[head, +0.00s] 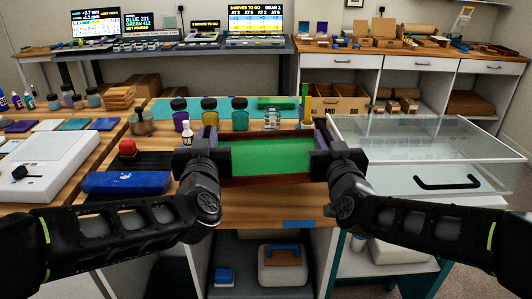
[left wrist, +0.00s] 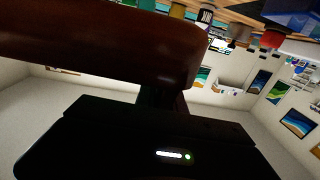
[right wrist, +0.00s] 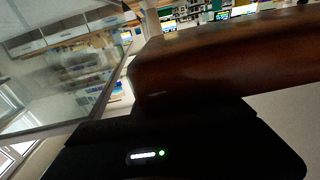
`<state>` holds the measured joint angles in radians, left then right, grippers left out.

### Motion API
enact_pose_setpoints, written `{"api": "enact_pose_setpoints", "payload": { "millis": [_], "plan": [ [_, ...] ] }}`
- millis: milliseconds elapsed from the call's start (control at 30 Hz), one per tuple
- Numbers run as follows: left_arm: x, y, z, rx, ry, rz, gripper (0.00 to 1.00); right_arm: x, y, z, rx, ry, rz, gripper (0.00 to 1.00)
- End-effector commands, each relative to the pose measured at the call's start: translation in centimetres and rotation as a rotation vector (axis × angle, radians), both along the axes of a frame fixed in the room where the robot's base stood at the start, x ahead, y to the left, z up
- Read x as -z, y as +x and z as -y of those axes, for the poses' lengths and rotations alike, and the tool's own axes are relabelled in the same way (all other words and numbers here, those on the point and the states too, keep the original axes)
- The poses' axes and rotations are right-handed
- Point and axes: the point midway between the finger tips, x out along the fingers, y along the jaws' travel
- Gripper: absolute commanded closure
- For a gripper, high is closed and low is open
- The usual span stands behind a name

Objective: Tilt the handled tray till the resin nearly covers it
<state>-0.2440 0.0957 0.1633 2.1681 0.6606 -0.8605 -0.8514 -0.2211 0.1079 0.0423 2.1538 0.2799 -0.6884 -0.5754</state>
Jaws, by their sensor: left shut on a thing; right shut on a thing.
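The handled tray (head: 265,179) is a dark reddish-brown wooden tray, held between my two grippers above the front of the wooden bench. Green resin (head: 268,155) spreads over its floor; any bare patch is too small to make out. My left gripper (head: 208,158) is shut on the tray's left end, and my right gripper (head: 322,155) is shut on its right end. The tray's wooden side also fills the left wrist view (left wrist: 110,50) and the right wrist view (right wrist: 220,65). The handles themselves are mostly hidden by the grippers.
Jars of purple (head: 180,115) and green resin (head: 240,113) stand behind the tray. A clear box with a black handle (head: 447,182) is close on the right. A blue case (head: 127,183), a red-topped item and a white bottle (head: 187,135) are on the left.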

Motion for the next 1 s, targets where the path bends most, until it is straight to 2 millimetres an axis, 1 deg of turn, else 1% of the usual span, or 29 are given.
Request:
{"api": "enact_pose_setpoints", "payload": {
  "millis": [33,267,633,1000],
  "plan": [
    [0.0,-0.1,0.1,0.004,0.000,0.000,1.00,-0.2,0.1,0.2,0.005,0.002,0.005,1.00],
    [0.1,0.0,0.0,0.000,0.001,-0.002,1.00,0.0,0.2,0.0,0.003,0.003,0.002,1.00],
    [2.1,0.2,-0.7,-0.004,0.001,-0.004,1.00,2.1,0.4,-0.7,-0.001,0.006,-0.005,1.00],
    [2.0,0.3,-1.0,-0.009,0.003,-0.019,1.00,2.3,0.4,-0.9,-0.005,0.014,-0.022,1.00]
  ]
}}
